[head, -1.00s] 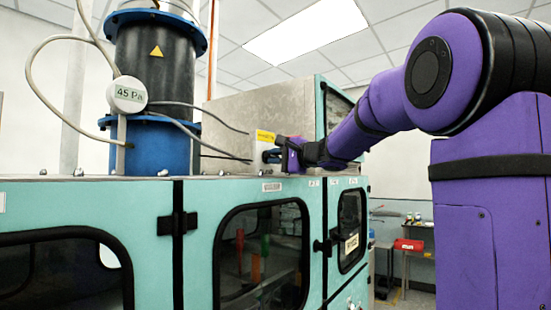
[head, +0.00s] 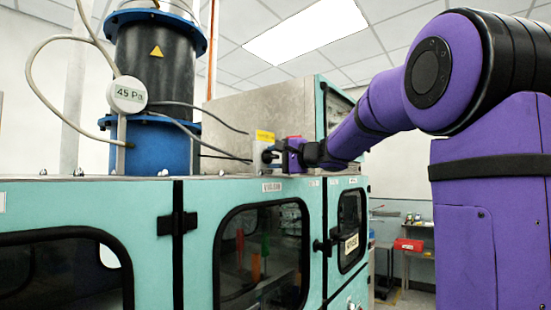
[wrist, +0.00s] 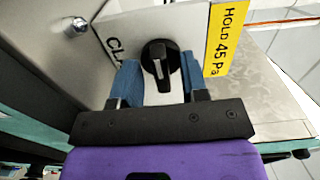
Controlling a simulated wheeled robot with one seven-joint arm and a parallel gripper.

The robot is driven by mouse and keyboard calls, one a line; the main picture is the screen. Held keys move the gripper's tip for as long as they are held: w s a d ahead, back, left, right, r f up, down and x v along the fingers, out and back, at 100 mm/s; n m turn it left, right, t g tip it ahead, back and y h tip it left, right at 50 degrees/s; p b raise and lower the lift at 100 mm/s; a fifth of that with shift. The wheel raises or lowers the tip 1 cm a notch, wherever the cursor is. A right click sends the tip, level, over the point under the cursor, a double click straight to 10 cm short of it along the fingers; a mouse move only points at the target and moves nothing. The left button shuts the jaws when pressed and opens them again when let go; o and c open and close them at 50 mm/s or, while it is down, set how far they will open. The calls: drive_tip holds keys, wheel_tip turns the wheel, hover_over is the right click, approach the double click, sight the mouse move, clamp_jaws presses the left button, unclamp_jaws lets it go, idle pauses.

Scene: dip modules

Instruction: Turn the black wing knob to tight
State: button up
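The black wing knob (wrist: 160,62) sits on a pale plate lettered "CL…", the rest hidden. A white pointer line runs along its wing, nearly upright in the wrist view. In the head view the knob (head: 268,156) shows small and dark at the left of my gripper. My gripper (wrist: 160,80) has two blue fingers, one on each side of the knob, with visible gaps, so it is open. I cannot tell how far the fingertips reach past the knob. The "tight" mark is not readable.
A yellow label (wrist: 222,40) reads "HOLD 45 Pa". A round gauge (head: 127,95) on the blue-flanged column (head: 155,60) reads 45 Pa. A metal bolt (wrist: 76,27) sticks out left of the plate. The teal cabinet top (head: 100,178) lies below my gripper.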

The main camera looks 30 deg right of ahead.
drive_tip(key=shift+s, duration=0.1)
drive_tip(key=v, duration=1)
drive_tip(key=shift+s, duration=0.3)
drive_tip(key=shift+d, duration=0.1)
drive_tip(key=s+a+f+n+g, duration=0.35)
drive_tip(key=s+a+f, duration=0.2)
drive_tip(key=a, duration=0.25)
drive_tip(key=s+a+f+n+g, duration=0.35)
drive_tip(key=a+f, duration=0.25)
drive_tip(key=a, duration=0.2)
drive_tip(key=s+a+f+n+g+h, duration=0.3)
drive_tip(key=s+f+n+h, duration=0.3)
drive_tip(key=s+f, duration=0.8)
drive_tip(key=shift+s+f+n+g, duration=0.4)
drive_tip(key=shift+s+g, duration=0.1)
drive_tip(key=shift+g, duration=0.4)
